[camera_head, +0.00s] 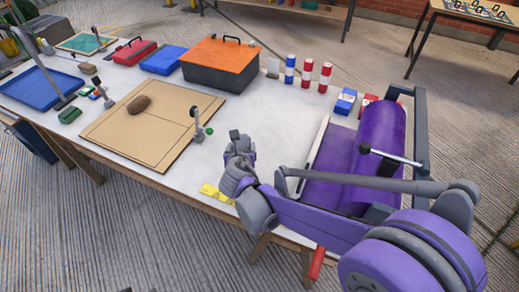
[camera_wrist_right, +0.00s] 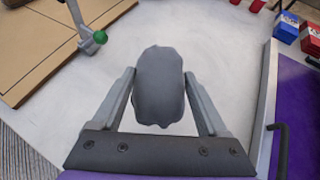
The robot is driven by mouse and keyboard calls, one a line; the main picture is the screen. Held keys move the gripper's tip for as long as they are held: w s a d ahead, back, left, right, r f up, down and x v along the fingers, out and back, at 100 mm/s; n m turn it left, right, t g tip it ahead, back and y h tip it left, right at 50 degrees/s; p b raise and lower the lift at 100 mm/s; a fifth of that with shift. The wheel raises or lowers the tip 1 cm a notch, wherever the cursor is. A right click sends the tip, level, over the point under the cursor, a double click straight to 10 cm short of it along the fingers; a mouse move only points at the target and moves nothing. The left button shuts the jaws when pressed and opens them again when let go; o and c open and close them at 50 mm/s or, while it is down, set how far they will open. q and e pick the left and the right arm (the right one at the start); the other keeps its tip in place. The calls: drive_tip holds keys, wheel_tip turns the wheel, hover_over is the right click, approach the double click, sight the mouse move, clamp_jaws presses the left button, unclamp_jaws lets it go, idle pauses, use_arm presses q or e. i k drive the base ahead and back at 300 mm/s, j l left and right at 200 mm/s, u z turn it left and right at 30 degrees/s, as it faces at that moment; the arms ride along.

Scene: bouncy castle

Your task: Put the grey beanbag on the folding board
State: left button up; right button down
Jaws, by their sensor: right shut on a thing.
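The grey beanbag (camera_wrist_right: 160,85) is between the two fingers of my right gripper (camera_wrist_right: 160,92) in the right wrist view. The fingers press on its two sides and it hangs over the white table top. In the head view my right gripper (camera_head: 238,152) is over the table, to the right of the folding board, and I cannot clearly tell the beanbag from the grey gripper parts. The folding board (camera_head: 118,135) lies flat and open, tan with a fold line. A brown beanbag (camera_head: 139,103) lies on it. My left gripper is not in view.
A lever with a green knob (camera_head: 209,131) stands at the board's right edge. An orange-lidded box (camera_head: 222,62), a blue case (camera_head: 163,60) and striped cylinders (camera_head: 307,72) stand behind. A purple roller machine (camera_head: 382,135) is at right. The board's front half is clear.

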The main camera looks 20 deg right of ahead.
sight(154, 136)
drive_tip(key=i+j+u, duration=0.6)
drive_tip(key=i, duration=0.45)
